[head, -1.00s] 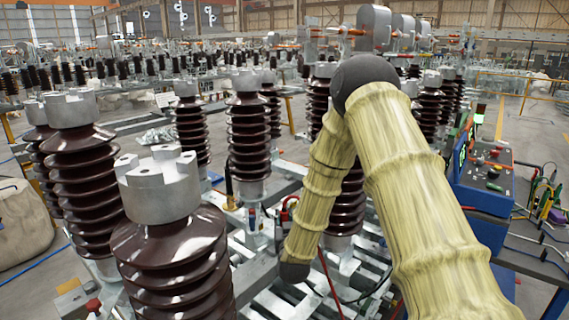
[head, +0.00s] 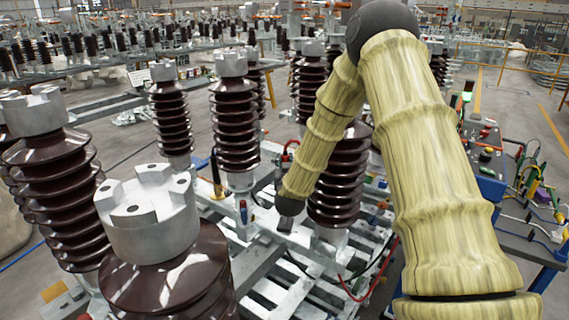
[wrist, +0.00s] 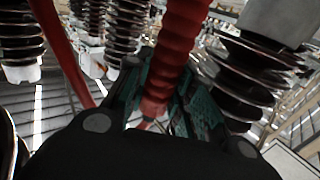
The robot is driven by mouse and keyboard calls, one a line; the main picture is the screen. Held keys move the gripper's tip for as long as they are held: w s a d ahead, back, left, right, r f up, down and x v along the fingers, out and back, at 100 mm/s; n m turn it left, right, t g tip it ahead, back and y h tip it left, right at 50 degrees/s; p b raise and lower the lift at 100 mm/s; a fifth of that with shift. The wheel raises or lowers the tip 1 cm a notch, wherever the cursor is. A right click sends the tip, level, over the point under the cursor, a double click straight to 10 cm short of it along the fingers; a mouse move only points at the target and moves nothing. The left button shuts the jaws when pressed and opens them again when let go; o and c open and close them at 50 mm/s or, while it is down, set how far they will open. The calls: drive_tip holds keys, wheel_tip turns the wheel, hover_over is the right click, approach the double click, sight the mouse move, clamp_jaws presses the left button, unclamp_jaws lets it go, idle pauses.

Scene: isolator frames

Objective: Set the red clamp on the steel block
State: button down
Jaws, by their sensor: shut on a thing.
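The red clamp shows in the wrist view as a ribbed red handle (wrist: 182,45) running down between the green-lined fingers of my gripper (wrist: 160,100). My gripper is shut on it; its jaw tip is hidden. In the head view a small red part, likely the clamp (head: 288,151), shows just left of my forearm, in front of the insulators. My gripper itself is mostly hidden behind my arm there. Several grey metal pieces could be the steel block, such as the base (head: 240,181) under a brown insulator; I cannot tell which one is meant.
A large brown insulator with a notched metal cap (head: 150,215) stands at front left. More insulators stand close around my arm. A red lead (head: 352,296) loops over the slatted metal frame (head: 275,290). A blue control box (head: 487,165) stands at right.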

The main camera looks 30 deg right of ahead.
drive_tip(key=shift+f+b, duration=2)
drive_tip(key=shift+f, duration=0.85)
drive_tip(key=shift+s+f+b, duration=0.1)
drive_tip(key=shift+f+b, duration=1.55)
drive_tip(key=shift+f, duration=0.45)
idle(1.0)
drive_tip(key=c, duration=1.1)
unclamp_jaws()
drive_tip(key=shift+c, duration=0.2)
drive_tip(key=shift+s+a, duration=0.1)
drive_tip(key=v, duration=1.2)
